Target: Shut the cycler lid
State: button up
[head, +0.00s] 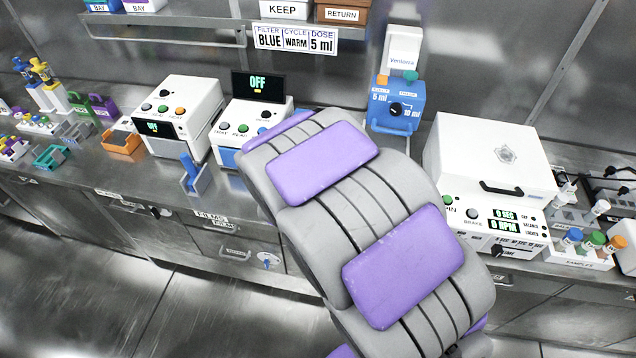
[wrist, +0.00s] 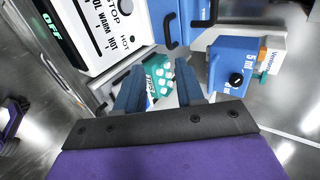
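The cycler is a white machine; in the head view its top and front (head: 240,125) show left of my arm, under a display reading OFF. In the wrist view its white panel (wrist: 112,45), with a knob and the words WARM and HOT, fills the upper left. A blue part with black handles (wrist: 190,25) stands beside the panel and looks like its raised lid; its exact angle is unclear. A teal tray with pale wells (wrist: 158,75) lies below it. My gripper (wrist: 158,70) is open, its two blue-grey fingers apart in front of the tray. In the head view my arm hides it.
A blue dispenser (head: 395,115) with a knob stands right of the cycler; it also shows in the wrist view (wrist: 228,70). Another white machine (head: 180,110) stands on its left. A large white centrifuge-like box (head: 490,150) is to the right. A shelf (head: 165,25) runs above the bench.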

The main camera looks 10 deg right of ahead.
jog(key=shift+b+v, duration=2.15)
jog(key=shift+v, duration=0.3)
jog(key=shift+f, duration=0.1)
